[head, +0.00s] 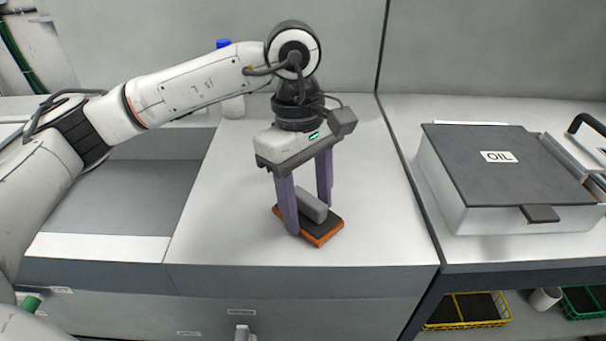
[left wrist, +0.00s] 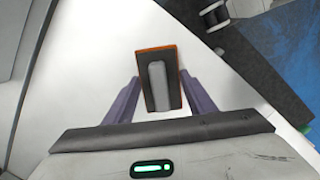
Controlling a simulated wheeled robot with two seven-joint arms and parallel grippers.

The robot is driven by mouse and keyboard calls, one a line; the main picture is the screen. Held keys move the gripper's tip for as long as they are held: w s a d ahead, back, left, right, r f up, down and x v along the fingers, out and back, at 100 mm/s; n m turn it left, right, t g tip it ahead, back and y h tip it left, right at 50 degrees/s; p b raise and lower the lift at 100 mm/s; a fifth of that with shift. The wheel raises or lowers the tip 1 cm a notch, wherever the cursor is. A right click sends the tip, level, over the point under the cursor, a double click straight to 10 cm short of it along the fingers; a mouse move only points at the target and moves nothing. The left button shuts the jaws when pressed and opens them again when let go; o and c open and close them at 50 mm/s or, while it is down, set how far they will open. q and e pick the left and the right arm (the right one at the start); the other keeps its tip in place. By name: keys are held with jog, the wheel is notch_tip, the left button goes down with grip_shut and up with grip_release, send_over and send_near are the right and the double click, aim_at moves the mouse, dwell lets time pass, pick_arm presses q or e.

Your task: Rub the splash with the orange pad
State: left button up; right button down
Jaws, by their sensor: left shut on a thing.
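The orange pad (head: 318,241) lies on the light grey counter (head: 220,225) in the middle of the head view. It has an orange base, a dark top and a grey handle (head: 311,205). My left gripper (head: 307,218) points down over it, with its purple fingers shut on the pad, one on each side. The left wrist view also shows the pad (left wrist: 158,53) between the fingers. No splash shows on the counter; whether one is under the pad is hidden. My right gripper is in neither view.
A box with a dark lid labelled OIL (head: 485,165) stands on the counter at the right. A bottle with a blue cap (head: 224,44) stands behind my left arm. A sunken basin (head: 120,200) is at the left. A yellow basket (head: 468,310) sits on a shelf below right.

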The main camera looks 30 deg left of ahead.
aim_at(309, 203)
pick_arm(q)
jog(key=shift+s+d, duration=0.2)
jog(key=shift+s, duration=0.2)
jog(key=r, duration=0.1)
jog(key=r+p, duration=0.1)
jog(key=shift+s+r, duration=0.2)
jog(key=shift+r, duration=0.15)
jog(key=shift+w+r, duration=0.1)
jog(key=shift+r, duration=0.05)
jog(key=shift+r+p, duration=0.7)
jog(key=shift+r, duration=0.1)
notch_tip(309, 203, up, 2)
jog(key=shift+r+p, duration=0.15)
jog(key=shift+p, duration=0.55)
jog(key=shift+r+p, duration=0.3)
jog(key=shift+r, duration=0.3)
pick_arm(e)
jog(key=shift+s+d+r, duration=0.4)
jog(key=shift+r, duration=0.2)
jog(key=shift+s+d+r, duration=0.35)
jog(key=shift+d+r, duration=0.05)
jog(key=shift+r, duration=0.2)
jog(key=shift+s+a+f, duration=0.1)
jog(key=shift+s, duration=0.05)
